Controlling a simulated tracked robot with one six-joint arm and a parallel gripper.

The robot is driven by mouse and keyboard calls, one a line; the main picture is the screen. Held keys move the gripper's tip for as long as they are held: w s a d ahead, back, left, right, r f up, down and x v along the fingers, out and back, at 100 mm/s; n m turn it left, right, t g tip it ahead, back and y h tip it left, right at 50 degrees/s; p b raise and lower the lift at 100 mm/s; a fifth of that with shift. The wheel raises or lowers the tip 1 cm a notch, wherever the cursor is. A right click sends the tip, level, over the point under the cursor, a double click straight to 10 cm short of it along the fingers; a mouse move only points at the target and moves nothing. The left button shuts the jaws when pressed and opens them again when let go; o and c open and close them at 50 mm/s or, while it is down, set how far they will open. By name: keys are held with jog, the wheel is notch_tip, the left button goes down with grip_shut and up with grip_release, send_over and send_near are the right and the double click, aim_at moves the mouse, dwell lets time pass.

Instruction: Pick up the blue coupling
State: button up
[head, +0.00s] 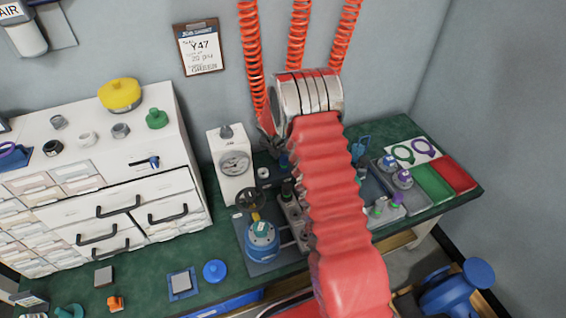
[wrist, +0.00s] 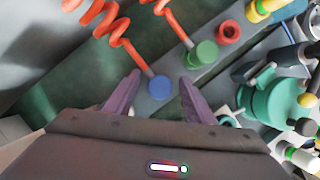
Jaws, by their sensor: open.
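The blue coupling (wrist: 160,84) is a small round blue piece at the lower end of an orange coiled hose in the wrist view. It sits on a grey strip, beside a green coupling (wrist: 203,54). My gripper (wrist: 160,79) is open, with its two purple fingers apart. The blue coupling shows between the fingertips, and I see no finger touching it. In the head view a small blue piece (head: 284,160), likely the same coupling, shows beside my red-sleeved arm, which hides much of this area.
A red ring-shaped fitting (wrist: 228,31) and a yellow fitting (wrist: 258,10) stand farther along the strip. A teal valve body (wrist: 272,100) is close on the right. Orange coiled hoses (head: 297,35) hang down the wall. A white gauge box (head: 232,185) stands left of my arm.

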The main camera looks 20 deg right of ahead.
aim_at(284, 157)
jog(key=c, duration=1.2)
notch_tip(284, 157, up, 10)
dwell(0.4)
jog(key=shift+s+a, duration=0.1)
dwell(0.4)
jog(key=s+a+r+m+g+y, duration=0.1)
jog(key=s+a+r+m+g, duration=0.3)
jog(key=m, duration=0.9)
jog(key=s+a+r+m+g+y, duration=0.2)
jog(key=s+a+r+m, duration=0.3)
jog(key=s+a+m, duration=0.4)
jog(key=a+m+g, duration=0.1)
jog(key=m, duration=0.4)
jog(key=shift+s+a+g, duration=0.25)
jog(key=shift+s+g, duration=0.1)
jog(key=shift+g, duration=0.05)
